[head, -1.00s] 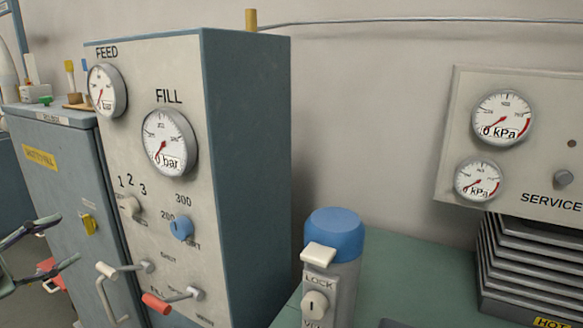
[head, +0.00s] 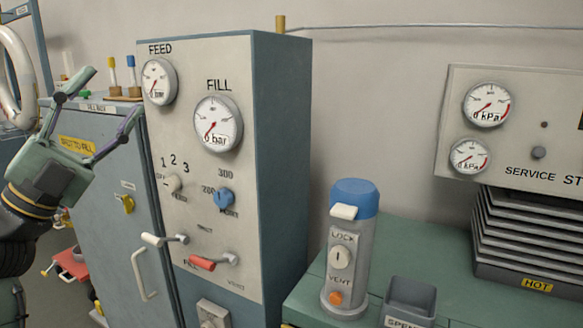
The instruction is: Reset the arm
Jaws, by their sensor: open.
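My gripper (head: 108,108) is at the left of the head view, in front of the blue-grey cabinet. Its two fingers are spread wide, pointing up and to the right, with nothing between them. My arm runs down from it to the lower left edge. The fill panel (head: 190,115) stands to the right of my gripper, apart from it. The panel bears FEED (head: 158,82) and FILL (head: 217,123) gauges, a blue knob (head: 224,199), a white-handled lever (head: 163,239) and a red-handled lever (head: 213,262).
A blue-capped cylinder (head: 349,255) stands on the green bench (head: 408,240), next to a grey bin (head: 409,299). A dark finned unit marked HOT (head: 530,245) sits at the right. The cabinet (head: 100,215) has a yellow lock (head: 127,204) and a handle. Red items (head: 70,262) lie at the lower left.

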